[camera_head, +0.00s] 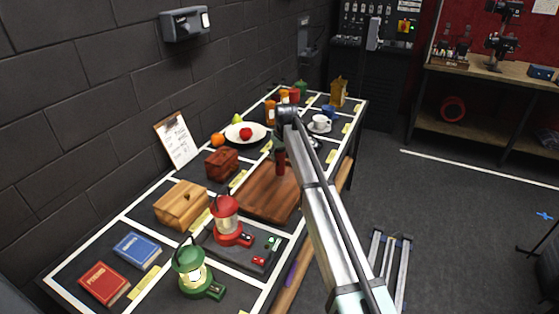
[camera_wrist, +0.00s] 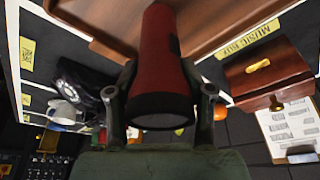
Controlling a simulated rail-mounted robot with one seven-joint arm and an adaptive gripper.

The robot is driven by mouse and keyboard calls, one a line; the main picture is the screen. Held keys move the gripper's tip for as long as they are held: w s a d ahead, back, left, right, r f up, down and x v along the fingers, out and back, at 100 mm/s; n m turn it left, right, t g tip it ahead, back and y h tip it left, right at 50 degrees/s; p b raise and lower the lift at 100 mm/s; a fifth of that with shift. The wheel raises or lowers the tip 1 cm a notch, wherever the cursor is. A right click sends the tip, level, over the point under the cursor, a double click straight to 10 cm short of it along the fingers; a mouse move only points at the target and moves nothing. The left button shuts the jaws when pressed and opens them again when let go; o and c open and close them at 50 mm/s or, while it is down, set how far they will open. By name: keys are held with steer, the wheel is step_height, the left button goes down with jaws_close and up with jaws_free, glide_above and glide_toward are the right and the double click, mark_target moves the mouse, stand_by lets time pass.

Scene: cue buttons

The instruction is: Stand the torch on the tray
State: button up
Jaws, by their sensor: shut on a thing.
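The dark red torch (camera_head: 281,162) is upright over the far part of the brown wooden tray (camera_head: 266,202). My gripper (camera_head: 279,148) is shut around it from above. In the wrist view the torch (camera_wrist: 162,62) sits between both fingers of my gripper (camera_wrist: 165,98), its dark round end toward the camera. The tray (camera_wrist: 205,22) fills the top of that view, behind the torch. I cannot tell whether the torch's lower end touches the tray. My arm hides part of the table behind it.
A reddish wooden box (camera_head: 221,163) stands left of the tray, and a lighter wooden box (camera_head: 181,204) is nearer. Red (camera_head: 228,220) and green (camera_head: 193,271) lanterns stand at the near side. A plate with fruit (camera_head: 244,133) is beyond. The tray's near part is bare.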

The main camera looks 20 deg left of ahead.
mark_target(281, 149)
steer(key=shift+f, duration=1.5)
steer(key=shift+f, duration=0.15)
steer(key=o, duration=1.4)
steer(key=b+v, duration=0.2)
steer(key=v, duration=1)
